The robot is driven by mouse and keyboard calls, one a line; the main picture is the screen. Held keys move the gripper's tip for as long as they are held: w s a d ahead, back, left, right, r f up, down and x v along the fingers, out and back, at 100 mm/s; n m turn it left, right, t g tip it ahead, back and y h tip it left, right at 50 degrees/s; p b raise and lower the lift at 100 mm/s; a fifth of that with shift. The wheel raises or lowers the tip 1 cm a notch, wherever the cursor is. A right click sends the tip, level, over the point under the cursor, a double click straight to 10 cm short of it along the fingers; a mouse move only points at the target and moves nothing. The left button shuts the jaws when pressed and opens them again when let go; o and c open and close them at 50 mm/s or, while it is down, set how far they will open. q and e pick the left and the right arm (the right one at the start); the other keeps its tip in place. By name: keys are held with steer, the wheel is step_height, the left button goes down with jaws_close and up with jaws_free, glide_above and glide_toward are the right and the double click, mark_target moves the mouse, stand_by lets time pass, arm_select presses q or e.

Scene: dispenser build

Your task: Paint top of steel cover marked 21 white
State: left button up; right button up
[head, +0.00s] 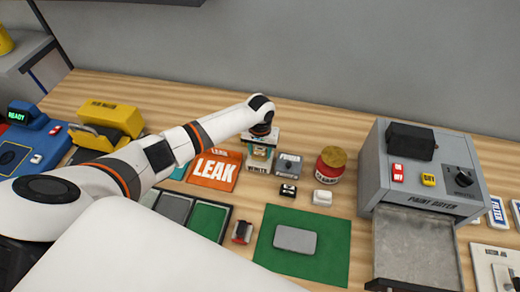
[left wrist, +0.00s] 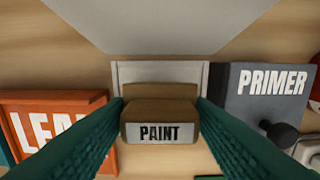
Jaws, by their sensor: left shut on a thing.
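A plain grey cover plate (head: 296,239) lies flat on the green mat (head: 330,262); I cannot make out a 21 on it. My left gripper (head: 262,148) points down behind the mat, at a small light-coloured stand (head: 258,168). In the left wrist view its green fingers (left wrist: 160,122) are shut on a brown block marked PAINT (left wrist: 160,131). The block is over or in a pale holder (left wrist: 117,75); I cannot tell whether it is lifted clear. My right gripper is not in view.
A grey PRIMER box (head: 288,165) and an orange LEAK box (head: 213,171) flank the stand. A red jar (head: 331,166) stands farther right. The paint dryer (head: 380,170) has its drawer (head: 415,250) out at right. A small black block (head: 288,190) and white block (head: 323,198) lie behind the mat.

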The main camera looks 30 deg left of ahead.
arm_select(q)
steer(key=shift+f, duration=0.45)
stand_by(0.6)
steer(key=o, duration=1)
steer(key=shift+o, duration=0.5)
steer(key=o, duration=0.5)
steer(key=shift+c, duration=0.2)
